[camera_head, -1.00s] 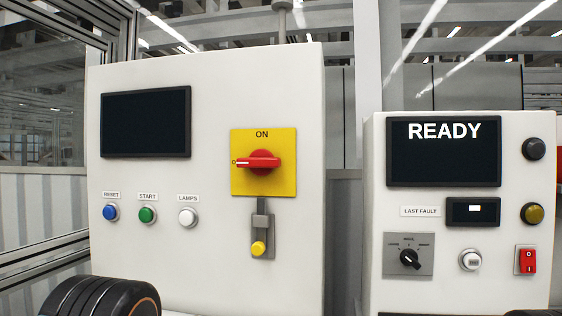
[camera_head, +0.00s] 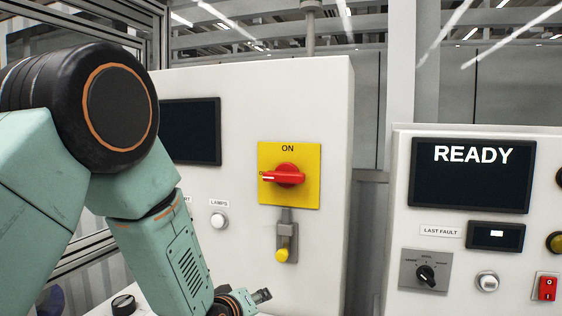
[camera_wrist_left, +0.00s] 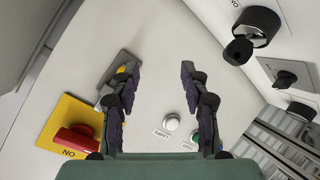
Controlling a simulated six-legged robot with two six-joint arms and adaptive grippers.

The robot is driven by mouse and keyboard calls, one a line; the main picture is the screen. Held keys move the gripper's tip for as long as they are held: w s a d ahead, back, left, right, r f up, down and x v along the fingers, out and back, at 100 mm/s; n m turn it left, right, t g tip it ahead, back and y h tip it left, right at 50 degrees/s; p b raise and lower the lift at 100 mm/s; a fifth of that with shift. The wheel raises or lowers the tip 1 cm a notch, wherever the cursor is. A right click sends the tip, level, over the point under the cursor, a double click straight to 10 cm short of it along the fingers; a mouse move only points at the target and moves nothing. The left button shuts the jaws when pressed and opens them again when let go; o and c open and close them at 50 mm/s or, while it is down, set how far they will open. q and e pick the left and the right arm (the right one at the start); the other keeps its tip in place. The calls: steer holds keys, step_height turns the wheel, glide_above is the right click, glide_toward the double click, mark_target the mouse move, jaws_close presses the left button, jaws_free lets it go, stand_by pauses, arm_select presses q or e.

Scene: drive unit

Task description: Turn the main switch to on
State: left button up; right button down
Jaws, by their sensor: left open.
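The main switch is a red rotary handle (camera_head: 284,175) on a yellow plate (camera_head: 305,198) marked ON at its top. The handle lies horizontal, its white-marked end pointing left, away from the ON label. In the left wrist view the red handle (camera_wrist_left: 74,138) sits at lower left, its plate upside down. My left gripper (camera_head: 262,296) is low in the head view, below the switch and apart from it. Its fingers (camera_wrist_left: 155,85) are spread and empty in the wrist view, with the switch outside them to the left. My right gripper is not in view.
A yellow-knobbed slider (camera_head: 286,254) sits just below the switch. A white LAMPS button (camera_head: 218,220) is to its left. My left arm hides the other buttons in the head view. A second panel (camera_head: 398,215) reading READY stands at right. Black knobs (camera_wrist_left: 255,28) show in the wrist view.

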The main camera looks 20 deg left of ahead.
arm_select(q)
steer(key=w+d+r+n+t+p, duration=0.1)
steer(key=w+r+n+t+p, duration=0.25)
steer(key=r, duration=1.15)
steer(key=n+t+b, duration=0.1)
steer(key=n+t, duration=0.1)
steer(key=n, duration=0.4)
glide_toward(281, 179)
steer(key=w, duration=0.3)
steer(key=w+p, duration=0.1)
steer(key=shift+w+d+r, duration=0.25)
steer(key=shift+w+r, duration=0.05)
steer(key=shift+w, duration=0.05)
steer(key=w, duration=0.3)
steer(key=w+p, duration=0.1)
steer(key=shift+w+a+f, duration=0.2)
steer(key=shift+a, duration=0.1)
steer(key=shift+d+r, duration=0.15)
steer(key=shift+d, duration=0.15)
steer(key=shift+a, duration=0.1)
steer(key=shift+c, duration=0.5)
steer(key=shift+w+a, duration=0.1)
steer(key=shift+a, duration=0.1)
steer(key=shift+c, duration=1.4)
steer(key=shift+d, duration=0.1)
jaws_close()
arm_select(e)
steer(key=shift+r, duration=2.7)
